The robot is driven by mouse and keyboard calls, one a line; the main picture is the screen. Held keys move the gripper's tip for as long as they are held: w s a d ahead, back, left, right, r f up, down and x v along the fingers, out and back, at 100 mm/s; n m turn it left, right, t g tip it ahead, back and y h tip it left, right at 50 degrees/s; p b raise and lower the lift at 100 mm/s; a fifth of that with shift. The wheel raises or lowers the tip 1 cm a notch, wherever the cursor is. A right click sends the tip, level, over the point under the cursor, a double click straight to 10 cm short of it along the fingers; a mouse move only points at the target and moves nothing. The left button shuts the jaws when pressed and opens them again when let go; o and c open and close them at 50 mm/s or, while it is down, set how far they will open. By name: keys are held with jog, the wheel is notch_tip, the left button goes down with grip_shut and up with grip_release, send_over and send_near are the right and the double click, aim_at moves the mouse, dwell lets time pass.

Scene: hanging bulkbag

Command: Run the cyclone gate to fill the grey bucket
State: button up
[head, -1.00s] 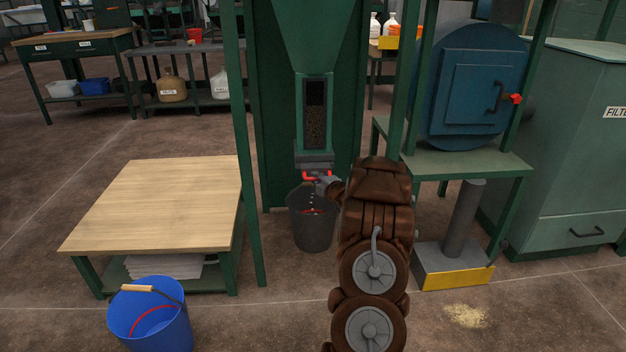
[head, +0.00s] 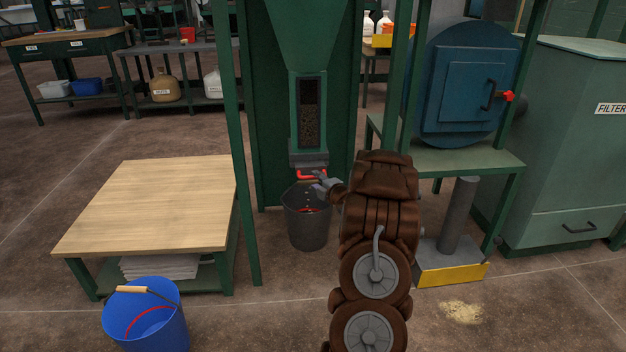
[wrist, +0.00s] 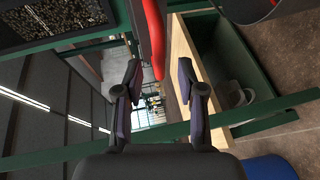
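The green cyclone (head: 310,40) stands in the middle, with a sight window (head: 310,125) showing dark grains in its lower part. Its gate handle (head: 310,175) is red and sits under the window, just above the grey bucket (head: 308,228). The bucket is upright on the floor below the outlet; a red line shows inside, and its fill cannot be told. My gripper (head: 321,188) is at the handle's right, lower side. In the wrist view my gripper (wrist: 159,75) is open, and the red handle (wrist: 154,35) reaches down between its fingertips; contact cannot be told.
A wooden-topped table (head: 155,205) stands to the left, with a blue bucket (head: 146,315) in front. A blue round-doored vessel (head: 465,85) and a green filter cabinet (head: 565,150) are at the right. A yellow-edged block (head: 450,274) and spilled grain (head: 461,312) lie on the floor.

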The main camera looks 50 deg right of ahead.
jog(key=v, duration=0.8)
dwell(0.9)
